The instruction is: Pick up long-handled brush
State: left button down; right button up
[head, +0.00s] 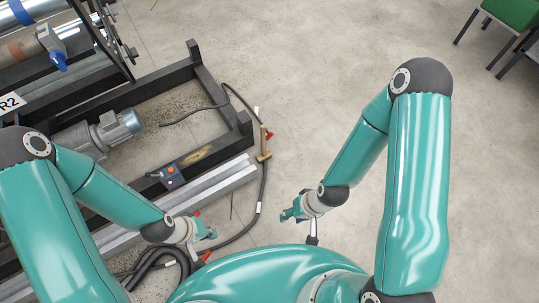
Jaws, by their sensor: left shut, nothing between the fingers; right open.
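I cannot clearly make out a long-handled brush. A small tan wooden piece (263,156) with an upright part lies on the floor by the frame's corner, against the dark hose; it may be the brush, but it is too small to tell. My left gripper (209,233) is shut and empty, low over the floor beside the hose loops. My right gripper (286,215) is open and empty over the floor, below and to the right of the wooden piece, apart from it.
A black machine frame (196,72) with a grey motor (119,127) and a small control box (172,176) fills the left. A metal rail (225,180) runs along its front. A dark hose (262,190) curves over the floor. The middle floor is clear.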

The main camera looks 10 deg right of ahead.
aim_at(265, 154)
jog(key=u, duration=0.1)
jog(key=i, duration=0.9)
jog(key=z, duration=0.2)
jog(key=k, duration=0.85)
jog(key=u, duration=0.15)
jog(key=i, duration=0.85)
jog(key=z, duration=0.05)
